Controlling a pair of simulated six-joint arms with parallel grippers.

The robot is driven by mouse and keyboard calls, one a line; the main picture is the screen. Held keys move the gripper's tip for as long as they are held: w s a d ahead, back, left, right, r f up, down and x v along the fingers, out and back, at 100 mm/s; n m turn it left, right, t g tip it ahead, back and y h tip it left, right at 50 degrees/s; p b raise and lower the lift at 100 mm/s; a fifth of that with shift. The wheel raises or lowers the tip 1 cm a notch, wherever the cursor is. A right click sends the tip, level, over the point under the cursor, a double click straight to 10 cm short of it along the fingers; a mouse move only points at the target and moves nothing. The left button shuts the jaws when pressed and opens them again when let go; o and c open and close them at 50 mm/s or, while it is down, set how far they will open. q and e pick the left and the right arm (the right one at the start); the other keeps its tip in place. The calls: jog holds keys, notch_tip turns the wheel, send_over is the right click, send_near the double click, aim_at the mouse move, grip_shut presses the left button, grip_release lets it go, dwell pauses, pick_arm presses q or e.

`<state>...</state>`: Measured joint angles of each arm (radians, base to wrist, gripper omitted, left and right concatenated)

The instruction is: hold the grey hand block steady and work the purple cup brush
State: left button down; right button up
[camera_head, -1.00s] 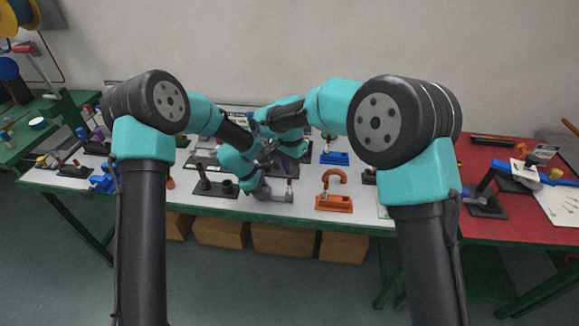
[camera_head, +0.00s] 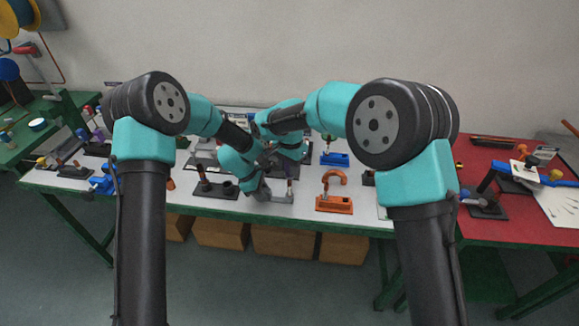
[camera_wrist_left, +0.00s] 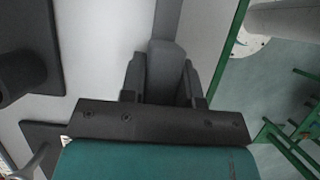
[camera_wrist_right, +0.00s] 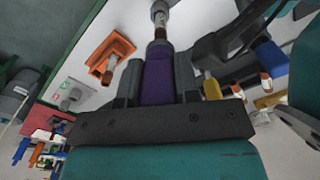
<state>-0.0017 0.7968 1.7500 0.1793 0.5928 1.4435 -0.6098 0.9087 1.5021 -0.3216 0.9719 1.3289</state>
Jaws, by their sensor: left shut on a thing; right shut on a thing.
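The grey hand block (camera_wrist_left: 165,68) sits between the fingers of my left gripper (camera_wrist_left: 163,78) in the left wrist view, and the gripper is shut on it. In the head view the left gripper (camera_head: 262,192) is low over the front of the white table, beside the grey piece (camera_head: 283,197). My right gripper (camera_wrist_right: 158,80) is shut on the purple handle of the cup brush (camera_wrist_right: 157,72) in the right wrist view. A brown and grey shaft extends beyond the handle. In the head view my arms hide most of the brush and its contact.
An orange clamp (camera_head: 333,204) stands right of my grippers, near the table's front edge. A blue block (camera_head: 334,158) lies behind it. A dark stand with posts (camera_head: 216,190) is to the left. A red table (camera_head: 520,225) adjoins on the right.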

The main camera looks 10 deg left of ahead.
jog(key=shift+f, duration=0.65)
dwell(0.5)
